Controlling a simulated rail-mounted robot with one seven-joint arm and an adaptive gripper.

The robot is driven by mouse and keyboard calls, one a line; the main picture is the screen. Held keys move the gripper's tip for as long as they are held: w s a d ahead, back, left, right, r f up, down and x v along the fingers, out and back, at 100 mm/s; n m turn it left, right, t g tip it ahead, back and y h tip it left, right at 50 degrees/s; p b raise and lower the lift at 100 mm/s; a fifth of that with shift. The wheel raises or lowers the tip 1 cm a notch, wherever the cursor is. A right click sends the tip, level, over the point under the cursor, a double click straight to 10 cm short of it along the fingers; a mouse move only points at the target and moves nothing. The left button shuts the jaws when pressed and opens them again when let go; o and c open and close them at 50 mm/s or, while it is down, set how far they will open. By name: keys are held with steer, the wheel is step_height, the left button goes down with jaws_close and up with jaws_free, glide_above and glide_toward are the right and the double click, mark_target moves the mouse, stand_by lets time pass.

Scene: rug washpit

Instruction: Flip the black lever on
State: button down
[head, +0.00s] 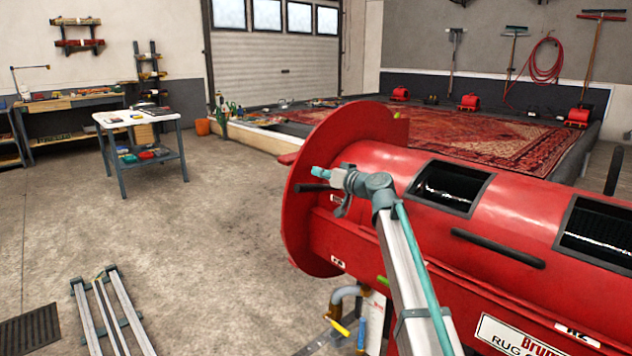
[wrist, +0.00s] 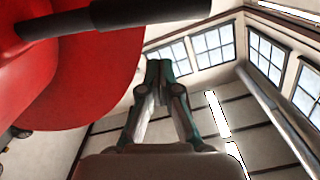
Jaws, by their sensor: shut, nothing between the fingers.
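The black lever (head: 313,188) shows as a dark bar in front of the red end disc of the rug machine, just below my gripper in the head view. In the wrist view the black lever (wrist: 150,11) crosses the top, from the red disc to a thicker grip at its free end. My gripper (head: 319,172) is beside it, at the end disc. In the wrist view my gripper (wrist: 159,66) is shut and empty, with its fingertips apart from the lever in the picture. The true distance is hard to tell. My wrist hides part of the lever's surroundings in the head view.
The red rug machine (head: 400,170) fills the right, with a black bar handle (head: 498,248) on its drum. A yellow-handled valve (head: 340,327) sits below. Grey rails (head: 110,312) lie on the floor at the lower left. The floor left of the disc is open.

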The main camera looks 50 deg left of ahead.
steer(key=d+r+p, duration=0.1)
steer(key=d, duration=0.9)
steer(key=shift+w+p, duration=0.15)
steer(key=shift+p, duration=0.15)
steer(key=shift+r, duration=0.1)
